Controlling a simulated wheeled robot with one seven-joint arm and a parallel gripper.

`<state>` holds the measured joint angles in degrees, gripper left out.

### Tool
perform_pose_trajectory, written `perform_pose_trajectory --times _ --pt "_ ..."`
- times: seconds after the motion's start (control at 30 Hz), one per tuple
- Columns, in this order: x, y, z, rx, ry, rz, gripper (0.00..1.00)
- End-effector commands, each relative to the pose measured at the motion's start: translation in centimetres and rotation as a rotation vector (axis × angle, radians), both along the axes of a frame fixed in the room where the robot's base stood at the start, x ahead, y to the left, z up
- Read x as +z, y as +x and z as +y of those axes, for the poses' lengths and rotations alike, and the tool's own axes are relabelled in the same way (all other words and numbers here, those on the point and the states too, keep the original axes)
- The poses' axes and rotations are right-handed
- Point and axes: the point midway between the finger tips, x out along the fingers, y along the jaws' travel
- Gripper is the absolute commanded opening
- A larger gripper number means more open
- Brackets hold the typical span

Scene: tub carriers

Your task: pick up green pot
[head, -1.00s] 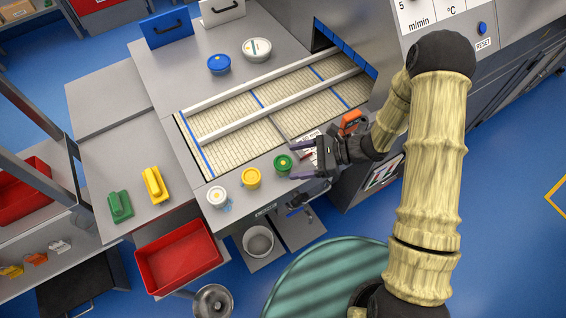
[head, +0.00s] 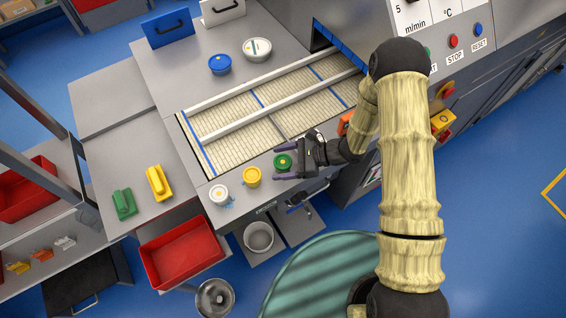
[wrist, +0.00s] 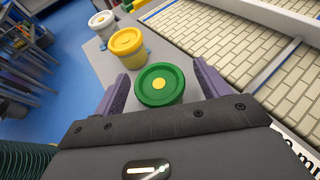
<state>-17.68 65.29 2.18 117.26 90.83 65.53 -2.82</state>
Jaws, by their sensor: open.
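The green pot (head: 283,162) is a small round tub with a green lid and a yellow dot on top. It stands upright on the grey counter in front of the conveyor. My gripper (head: 286,163) is open, with one purple finger on each side of the pot.
A yellow pot (head: 252,176) and a white pot (head: 219,195) stand in a row left of the green pot. The conveyor (head: 240,135) with white rails lies behind. A red tub (head: 180,254) and grey bucket (head: 258,238) are below the counter front.

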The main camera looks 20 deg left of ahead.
Motion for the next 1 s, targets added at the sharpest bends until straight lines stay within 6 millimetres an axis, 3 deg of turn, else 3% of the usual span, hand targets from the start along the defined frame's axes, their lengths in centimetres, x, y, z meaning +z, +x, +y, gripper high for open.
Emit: perform_pose_trajectory --times 0.27,0.53,1.0 --pt "0.0 0.0 0.0 0.001 0.0 0.0 0.75" --pt "0.0 0.0 0.0 0.001 0.0 0.0 0.25" --pt "1.1 0.0 0.0 0.001 0.002 -0.001 0.25"
